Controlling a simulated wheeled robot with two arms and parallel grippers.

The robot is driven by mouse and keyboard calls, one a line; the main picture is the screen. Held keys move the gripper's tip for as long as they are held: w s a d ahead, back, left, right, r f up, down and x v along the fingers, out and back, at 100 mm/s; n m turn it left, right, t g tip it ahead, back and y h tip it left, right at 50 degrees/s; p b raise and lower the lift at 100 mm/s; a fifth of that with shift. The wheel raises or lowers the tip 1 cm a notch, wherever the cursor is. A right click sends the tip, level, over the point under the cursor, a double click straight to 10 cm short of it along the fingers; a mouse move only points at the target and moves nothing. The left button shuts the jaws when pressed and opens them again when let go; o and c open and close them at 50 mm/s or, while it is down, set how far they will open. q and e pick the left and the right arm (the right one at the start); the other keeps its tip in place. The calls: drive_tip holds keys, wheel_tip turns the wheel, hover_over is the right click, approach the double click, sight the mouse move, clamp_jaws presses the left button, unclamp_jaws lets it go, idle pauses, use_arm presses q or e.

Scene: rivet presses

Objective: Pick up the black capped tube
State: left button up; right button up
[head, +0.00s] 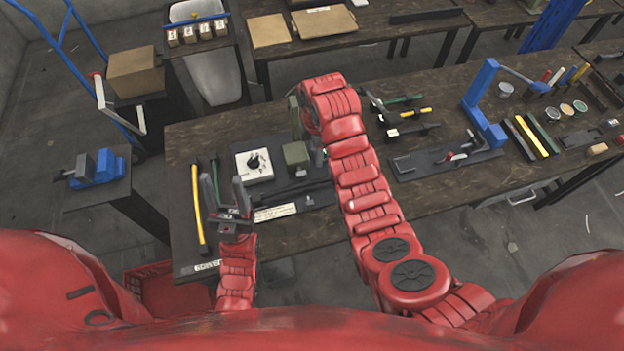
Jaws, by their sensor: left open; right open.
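I cannot single out the black capped tube for certain. A long black piece (519,140) lies beside a yellow one (531,137) and a green one (543,133) on the right part of the bench; any cap on it is too small to make out. My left gripper (226,190) is open and empty over the left part of the bench, with its fingers pointing away from me, far from that black piece. My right arm (352,170) reaches forward over the bench and bends down at its far end. Its gripper is hidden behind the arm.
An olive press (296,154) and a white plate (254,165) stand between my arms. A yellow-handled tool (197,210) lies left of my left gripper. Hammers (412,113) lie right of my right arm. A blue press (482,105) stands further right.

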drive_tip(key=b, duration=0.9)
hover_over(314, 183)
wheel_tip(314, 183, down, 10)
drive_tip(key=shift+w+d+f, duration=0.15)
drive_tip(key=shift+f, duration=0.05)
drive_tip(key=shift+f+p, duration=0.5)
drive_tip(key=shift+p, duration=0.2)
drive_tip(key=f+p, duration=0.3)
drive_tip(key=f, duration=0.1)
drive_tip(key=shift+s, duration=0.2)
drive_tip(key=shift+f+p, duration=0.3)
drive_tip(key=shift+f, duration=0.55)
clamp_jaws()
